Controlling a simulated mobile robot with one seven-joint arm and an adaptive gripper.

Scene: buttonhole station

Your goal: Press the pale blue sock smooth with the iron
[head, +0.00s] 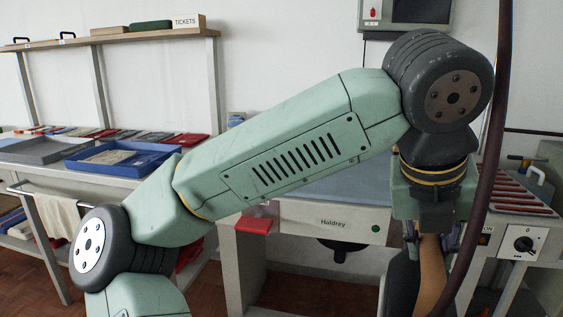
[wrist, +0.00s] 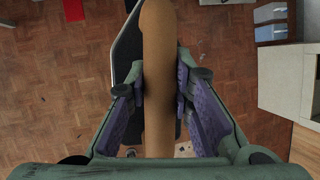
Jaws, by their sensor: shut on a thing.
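The iron (head: 402,285) has a long tan handle (head: 432,272) and a dark body, partly cut off by the bottom edge of the head view. My gripper (head: 432,222) points down and is shut on this handle. In the wrist view my gripper (wrist: 160,88) has a purple-padded finger on each side of the tan handle (wrist: 158,45), and the iron's dark body (wrist: 126,60) shows below and left of it. The iron hangs over the tiled floor, in front of the station. I cannot make out the pale blue sock in either view; my arm covers much of the worktop.
The Haldrey station (head: 300,212) has a blue-grey top (head: 345,190) behind my arm and a red pad (head: 254,225) at its front left. A dark hose (head: 488,170) hangs close to my gripper. A knob box (head: 522,245) stands right. A blue tray (head: 78,160) lies on the left bench.

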